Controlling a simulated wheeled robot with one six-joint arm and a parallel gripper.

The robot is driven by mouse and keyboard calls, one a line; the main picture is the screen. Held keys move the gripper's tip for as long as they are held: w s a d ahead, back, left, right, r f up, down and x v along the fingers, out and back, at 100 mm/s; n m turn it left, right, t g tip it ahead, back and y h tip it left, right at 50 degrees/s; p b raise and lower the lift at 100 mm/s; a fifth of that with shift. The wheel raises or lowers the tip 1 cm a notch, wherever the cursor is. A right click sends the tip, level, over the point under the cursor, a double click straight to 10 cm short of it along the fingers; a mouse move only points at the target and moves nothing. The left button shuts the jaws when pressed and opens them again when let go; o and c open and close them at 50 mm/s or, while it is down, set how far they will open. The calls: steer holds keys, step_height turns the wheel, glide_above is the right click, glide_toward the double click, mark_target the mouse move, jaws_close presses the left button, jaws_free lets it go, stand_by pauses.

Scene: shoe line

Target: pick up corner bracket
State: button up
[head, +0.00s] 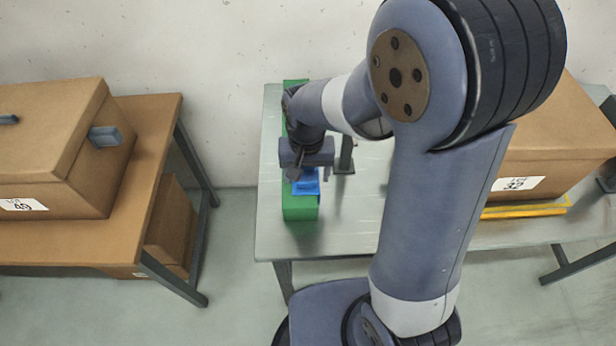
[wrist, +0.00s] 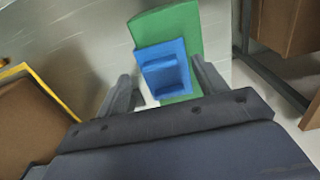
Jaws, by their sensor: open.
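A blue angled part (head: 306,186), which looks like the corner bracket, lies on a long green strip (head: 300,212) near the left end of the grey metal table (head: 285,240). In the wrist view, the blue part (wrist: 165,68) has a raised block and lies on the green strip (wrist: 178,20). My gripper (head: 300,172) is over the strip at the blue part and hides some of it in the head view. In the wrist view, its fingers (wrist: 162,78) are apart, one on each side of the blue part. I cannot tell how high they are above it.
A dark upright post (head: 345,155) stands on the table just right of the strip. A cardboard box (head: 550,150) and a yellow frame (head: 525,210) are at the table's right. A brown table (head: 150,130) with a box (head: 60,150) stands left, across a floor gap.

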mark_target(306, 182)
steer(key=shift+f, duration=1.2)
steer(key=shift+c, duration=0.6)
steer(key=c, duration=0.6)
